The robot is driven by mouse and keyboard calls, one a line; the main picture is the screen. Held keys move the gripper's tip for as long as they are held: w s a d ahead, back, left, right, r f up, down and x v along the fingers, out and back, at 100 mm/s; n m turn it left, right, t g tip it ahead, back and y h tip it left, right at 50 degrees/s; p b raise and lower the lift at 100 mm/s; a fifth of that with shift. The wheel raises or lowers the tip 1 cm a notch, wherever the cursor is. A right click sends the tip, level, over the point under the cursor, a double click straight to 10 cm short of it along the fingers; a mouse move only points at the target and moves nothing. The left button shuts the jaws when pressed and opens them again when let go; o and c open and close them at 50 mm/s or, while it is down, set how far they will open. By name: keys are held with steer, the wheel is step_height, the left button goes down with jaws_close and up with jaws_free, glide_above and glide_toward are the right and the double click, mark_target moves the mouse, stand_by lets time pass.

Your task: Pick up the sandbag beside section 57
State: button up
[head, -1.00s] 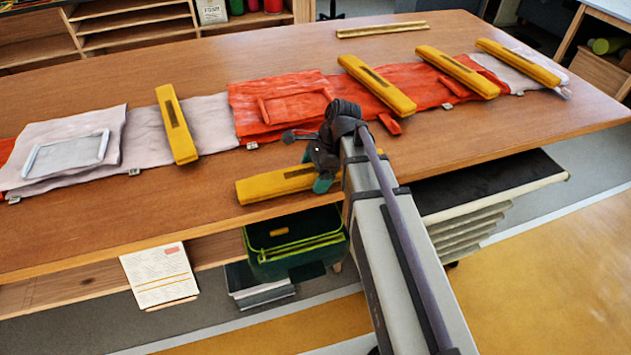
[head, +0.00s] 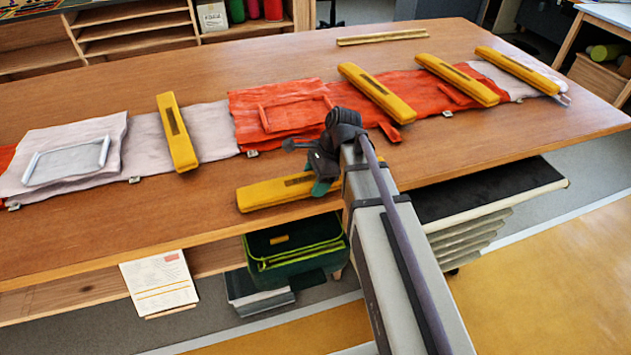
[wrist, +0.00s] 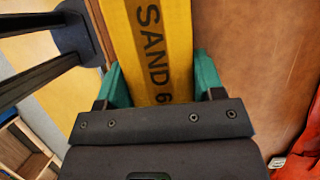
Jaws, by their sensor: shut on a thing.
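A yellow sandbag (head: 265,193) lies near the front edge of the table, in front of the red fabric section (head: 285,105). My gripper (head: 322,187) is at its right end, with green fingers on either side. In the wrist view, the yellow sandbag (wrist: 158,50) with black lettering "SAND 6" runs between the green fingers of my gripper (wrist: 158,85), which is shut on it. The rest of the lettering is hidden by the gripper. The sandbag appears at table level; I cannot tell whether it touches the wood. No number 57 is readable.
Other yellow sandbags lie across the fabric strip, one at left (head: 177,132) and several at right (head: 376,92). A thin yellow bar (head: 382,36) lies at the back. A dark green bin (head: 295,245) sits below the front edge. Bare wood lies left of the held sandbag.

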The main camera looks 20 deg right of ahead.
mark_target(315, 177)
step_height(315, 177, up, 10)
steer(key=p, duration=1)
steer(key=shift+r, duration=0.2)
